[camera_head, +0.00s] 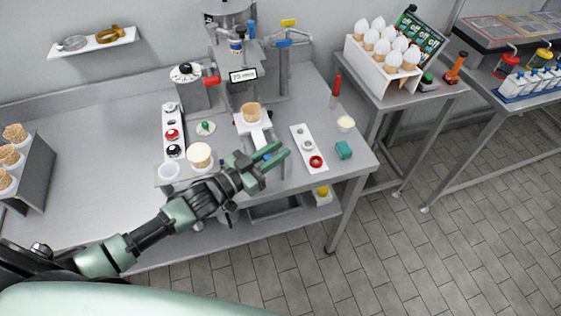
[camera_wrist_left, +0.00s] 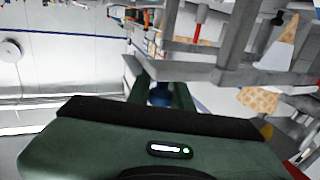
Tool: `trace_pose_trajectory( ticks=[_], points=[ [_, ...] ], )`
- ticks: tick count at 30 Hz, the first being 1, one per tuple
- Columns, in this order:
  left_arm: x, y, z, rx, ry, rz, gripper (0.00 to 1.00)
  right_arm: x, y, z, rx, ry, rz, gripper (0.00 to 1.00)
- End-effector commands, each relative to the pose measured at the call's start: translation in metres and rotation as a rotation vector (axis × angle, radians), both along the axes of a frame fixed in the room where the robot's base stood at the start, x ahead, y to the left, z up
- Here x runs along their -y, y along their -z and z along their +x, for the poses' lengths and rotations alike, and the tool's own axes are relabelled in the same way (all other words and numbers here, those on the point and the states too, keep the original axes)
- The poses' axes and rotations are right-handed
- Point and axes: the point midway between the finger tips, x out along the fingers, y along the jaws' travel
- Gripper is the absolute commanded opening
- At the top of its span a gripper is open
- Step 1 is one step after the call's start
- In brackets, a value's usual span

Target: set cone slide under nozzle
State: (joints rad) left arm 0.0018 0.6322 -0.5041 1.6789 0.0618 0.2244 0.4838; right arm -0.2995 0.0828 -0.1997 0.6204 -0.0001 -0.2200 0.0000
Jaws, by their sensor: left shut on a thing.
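A tan cone (camera_head: 250,113) stands upright in a white slide (camera_head: 246,125) in front of the grey machine (camera_head: 241,95), below its small display (camera_head: 243,75). The nozzle itself is not clear to see. My left gripper (camera_head: 267,157), with green fingers, is at the front end of the slide. It is shut on a small blue knob, which shows between the fingers in the left wrist view (camera_wrist_left: 158,94). The fingers hide most of the knob, and I cannot see clearly how it joins the slide. My right gripper is not in view.
A white strip with rings (camera_head: 309,148) and a teal block (camera_head: 343,150) lie right of the gripper. A cream-topped tub (camera_head: 200,155) and a strip with knobs (camera_head: 173,132) are to the left. A box of white-topped cones (camera_head: 371,62) stands on the side table.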

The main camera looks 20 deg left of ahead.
Motion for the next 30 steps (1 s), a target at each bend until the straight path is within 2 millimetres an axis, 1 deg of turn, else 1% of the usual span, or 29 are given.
trace_pose_trajectory(
  ticks=[5, 6, 8, 17, 20, 23, 27, 30],
  points=[
    [0.000, 0.000, -0.001, -0.002, 0.000, 0.000, 0.00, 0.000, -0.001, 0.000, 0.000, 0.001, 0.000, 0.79],
    [0.000, 0.000, -0.001, -0.002, 0.000, 0.000, 0.24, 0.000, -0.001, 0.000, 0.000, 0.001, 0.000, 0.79],
    [0.001, 0.000, -0.001, -0.002, 0.000, 0.000, 0.41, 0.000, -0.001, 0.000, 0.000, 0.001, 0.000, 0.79],
    [0.000, 0.001, -0.001, -0.002, 0.000, 0.000, 0.41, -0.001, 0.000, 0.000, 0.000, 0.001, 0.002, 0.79],
    [-0.002, 0.002, -0.005, -0.003, 0.000, 0.001, 0.41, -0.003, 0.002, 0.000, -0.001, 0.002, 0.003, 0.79],
    [-0.010, 0.004, -0.017, -0.004, 0.000, 0.001, 0.41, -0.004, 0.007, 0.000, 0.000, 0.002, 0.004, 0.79],
    [-0.023, 0.005, -0.038, -0.006, 0.001, 0.002, 0.41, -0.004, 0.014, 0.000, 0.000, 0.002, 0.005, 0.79],
    [-0.032, 0.004, -0.051, -0.005, 0.001, 0.003, 0.41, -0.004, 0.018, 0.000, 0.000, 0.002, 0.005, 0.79]
  ],
)
